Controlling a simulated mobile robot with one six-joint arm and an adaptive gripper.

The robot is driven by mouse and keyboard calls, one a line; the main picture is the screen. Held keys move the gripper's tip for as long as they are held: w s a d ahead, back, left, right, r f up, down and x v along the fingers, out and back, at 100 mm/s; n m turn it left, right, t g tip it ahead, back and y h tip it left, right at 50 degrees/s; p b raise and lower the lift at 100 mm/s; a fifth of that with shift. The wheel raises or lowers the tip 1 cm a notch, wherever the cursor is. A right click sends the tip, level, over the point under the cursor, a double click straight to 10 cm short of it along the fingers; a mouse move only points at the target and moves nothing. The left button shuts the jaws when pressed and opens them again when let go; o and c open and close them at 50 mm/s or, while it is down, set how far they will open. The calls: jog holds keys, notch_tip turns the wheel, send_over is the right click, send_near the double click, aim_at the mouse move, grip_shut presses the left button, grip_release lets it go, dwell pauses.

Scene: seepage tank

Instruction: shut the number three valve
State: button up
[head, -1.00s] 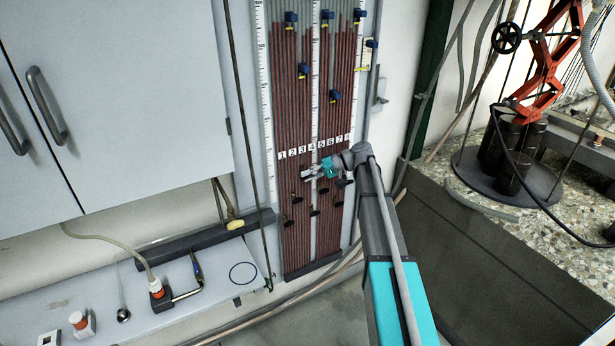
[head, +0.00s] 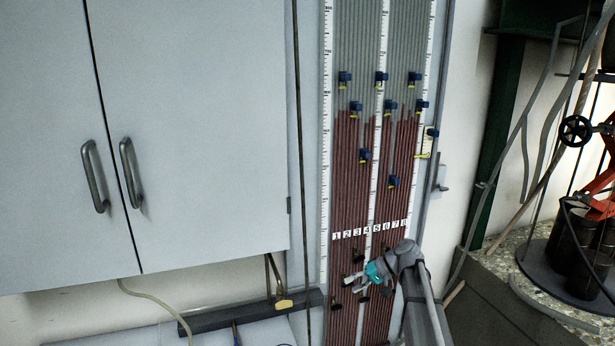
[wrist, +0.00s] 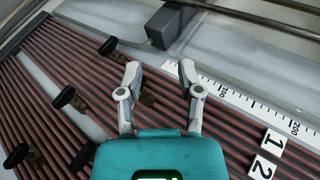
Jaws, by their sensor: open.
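The manometer panel (head: 345,200) has brown-red tubes with number labels (head: 369,232) 1 to 8 across them. Several black valve handles (head: 337,307) stick out below the labels. In the wrist view, black handles show at left, one nearest my fingers (wrist: 108,46) and others lower down (wrist: 63,97). I cannot tell which handle is number three's. Labels 1 (wrist: 275,141) and 2 (wrist: 262,168) show at lower right.
Blue sliders (head: 345,77) sit on the upper panel. A grey cabinet (head: 200,120) with two handles stands at left, above a dark ledge (head: 245,312). A dark block (wrist: 169,25) lies beyond my fingertips in the wrist view. A stone-topped tank edge (head: 500,285) is at right.

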jog(key=s+d+f+h, duration=0.1)
jog(key=s+f+h, duration=0.25)
jog(key=s, duration=0.45)
jog(key=s+f+h, duration=0.2)
jog(key=s+h, duration=0.2)
jog(key=s, duration=0.3)
jog(key=s+d+f+h, duration=0.1)
jog(key=s+f+h, duration=0.15)
jog(key=s, duration=0.55)
notch_tip(320, 180, up, 24)
jog(key=p, duration=2.3)
jog(key=shift+f+g+h, duration=0.2)
jog(key=shift+g+h, duration=0.2)
jog(key=shift+w+f, duration=0.15)
